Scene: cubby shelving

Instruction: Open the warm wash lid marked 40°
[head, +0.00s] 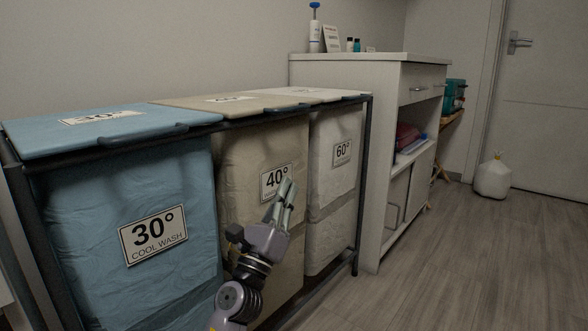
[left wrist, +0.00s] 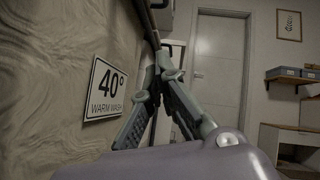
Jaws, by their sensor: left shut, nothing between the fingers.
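The beige warm wash bin (head: 250,150) is the middle one of three in a dark frame, with a 40° label (head: 276,181) on its front. Its beige lid (head: 205,102) lies flat and closed on top, with a dark handle (head: 230,112) along its front edge. My left gripper (head: 287,187) is shut and empty in front of the bin, beside the label and below the lid edge. In the left wrist view the 40° warm wash label (left wrist: 104,90) is left of the shut fingers (left wrist: 158,62). My right gripper is not in view.
The blue 30° bin (head: 120,220) with its closed blue lid (head: 90,130) stands left. The white 60° bin (head: 335,165) stands right, its lid (head: 310,94) closed. A white cabinet (head: 385,150) is beyond.

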